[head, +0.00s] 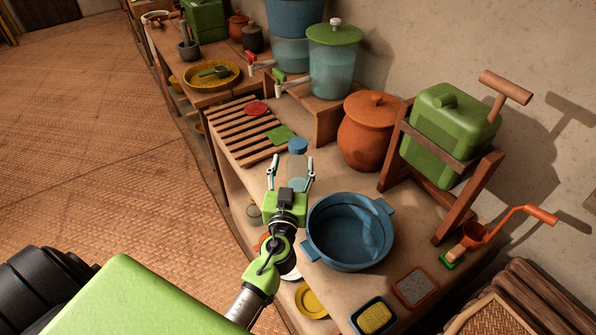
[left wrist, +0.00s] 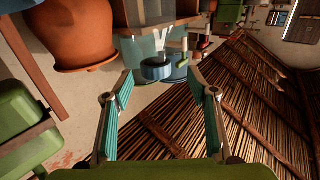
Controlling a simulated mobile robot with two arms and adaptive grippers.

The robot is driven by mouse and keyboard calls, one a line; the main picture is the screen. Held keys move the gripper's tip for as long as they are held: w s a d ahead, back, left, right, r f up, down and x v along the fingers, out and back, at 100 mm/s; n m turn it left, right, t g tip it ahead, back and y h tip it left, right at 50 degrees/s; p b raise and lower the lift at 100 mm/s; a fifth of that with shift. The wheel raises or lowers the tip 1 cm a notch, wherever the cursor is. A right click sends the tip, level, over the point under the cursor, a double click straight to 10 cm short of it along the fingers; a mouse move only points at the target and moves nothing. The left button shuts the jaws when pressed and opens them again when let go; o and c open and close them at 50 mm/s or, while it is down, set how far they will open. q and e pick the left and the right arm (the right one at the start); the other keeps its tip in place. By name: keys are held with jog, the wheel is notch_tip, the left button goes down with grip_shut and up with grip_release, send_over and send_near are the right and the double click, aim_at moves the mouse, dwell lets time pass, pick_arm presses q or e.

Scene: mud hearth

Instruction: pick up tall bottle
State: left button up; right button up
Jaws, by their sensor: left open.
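The tall bottle is clear with a blue cap (head: 298,145) and stands upright on the counter beside the slatted rack. Its see-through body (head: 297,170) shows between the fingers of my left gripper (head: 291,168). The left gripper is open and empty, its fingers on either side of the bottle in the picture. In the left wrist view, which is upside down, the blue cap (left wrist: 155,69) shows between and a little beyond the fingertips (left wrist: 160,76). I cannot tell whether a finger touches it. My right gripper is not in view.
A blue basin (head: 348,231) stands right of the gripper. A clay pot (head: 369,131) and a green container (head: 447,128) in a wooden frame are behind. The slatted rack (head: 232,137) lies to the left, with dispensers (head: 332,65) beyond. The floor at left is clear.

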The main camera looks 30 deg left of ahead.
aim_at(297, 153)
pick_arm(q)
jog(key=shift+x, duration=0.8)
jog(key=shift+w+a+r+p, duration=0.1)
jog(key=shift+w+r+p, duration=0.15)
jog(key=shift+w+p, duration=0.25)
jog(key=x, duration=0.1)
jog(key=p+x, duration=0.1)
jog(key=x, duration=0.1)
jog(key=shift+w+d, duration=0.2)
jog(key=shift+w+a+p, duration=0.2)
jog(key=shift+w+p, duration=0.15)
jog(key=shift+w, duration=0.15)
grip_shut()
